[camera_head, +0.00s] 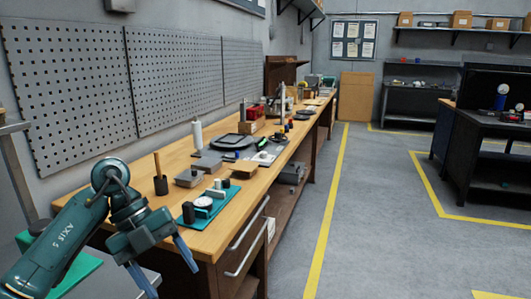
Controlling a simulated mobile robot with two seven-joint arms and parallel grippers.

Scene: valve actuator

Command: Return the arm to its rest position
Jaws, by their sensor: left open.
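My left arm (65,240) comes in from the lower left. It is dark teal and marked "AXIS 5". My left gripper (168,275) hangs at its end with two blue fingers spread apart. The gripper is open, and I see nothing between the fingers. It is in front of the near end of the wooden workbench (228,228), with the fingers pointing down. My right gripper does not show in this view.
On the bench's near end are a teal mat (188,217) with small parts and a dark holder (161,186) with a wooden handle. Grey blocks and a black tray (232,142) lie farther back. Pegboards (70,80) line the left wall. The floor to the right (380,220) is clear.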

